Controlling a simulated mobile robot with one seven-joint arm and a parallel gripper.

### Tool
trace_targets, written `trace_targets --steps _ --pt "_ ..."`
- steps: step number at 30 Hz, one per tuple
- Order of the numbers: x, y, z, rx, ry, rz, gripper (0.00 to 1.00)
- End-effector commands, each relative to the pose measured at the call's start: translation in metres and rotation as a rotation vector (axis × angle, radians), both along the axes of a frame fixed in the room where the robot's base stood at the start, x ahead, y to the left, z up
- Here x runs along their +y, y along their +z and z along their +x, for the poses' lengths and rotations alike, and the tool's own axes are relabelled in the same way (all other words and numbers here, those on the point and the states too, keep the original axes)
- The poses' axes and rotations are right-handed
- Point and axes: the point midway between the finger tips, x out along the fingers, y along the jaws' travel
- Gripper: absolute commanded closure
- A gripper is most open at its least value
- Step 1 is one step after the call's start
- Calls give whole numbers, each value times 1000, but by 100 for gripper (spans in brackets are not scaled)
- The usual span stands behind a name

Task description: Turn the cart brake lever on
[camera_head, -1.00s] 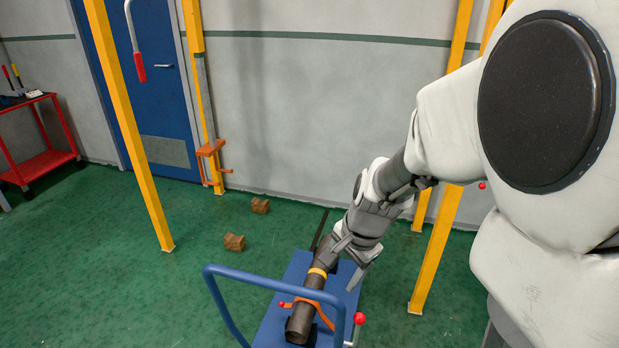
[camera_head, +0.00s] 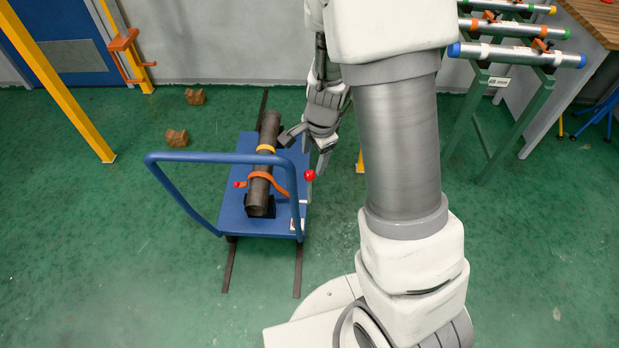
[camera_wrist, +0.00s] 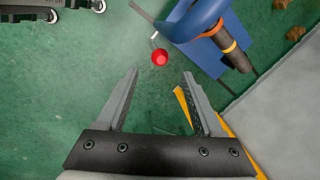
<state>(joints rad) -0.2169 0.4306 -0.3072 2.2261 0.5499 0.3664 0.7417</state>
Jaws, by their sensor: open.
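The brake lever is a thin pale rod with a red ball knob (camera_head: 310,175) at the right side of the blue cart (camera_head: 232,208), near its push handle. The knob stands up beside the handle's right post.
A dark pipe (camera_head: 262,165) with a yellow band and orange strap lies on the cart. The blue push handle (camera_head: 230,158) curves close to the knob. Wooden blocks (camera_head: 177,137) lie on the green floor at left. A green pipe stand (camera_head: 520,110) is at right.

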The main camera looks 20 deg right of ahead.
Motion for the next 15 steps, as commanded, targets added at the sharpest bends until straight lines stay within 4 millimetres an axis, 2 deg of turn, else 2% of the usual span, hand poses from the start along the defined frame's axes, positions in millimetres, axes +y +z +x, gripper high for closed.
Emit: trace_targets --steps 1,6,10,15 --pt "0 -17 1 5 -3 0 31" --pt "2 -52 8 3 -3 1 31" --pt "3 -74 12 4 -3 2 31" --pt "4 -92 17 1 -1 1 31"
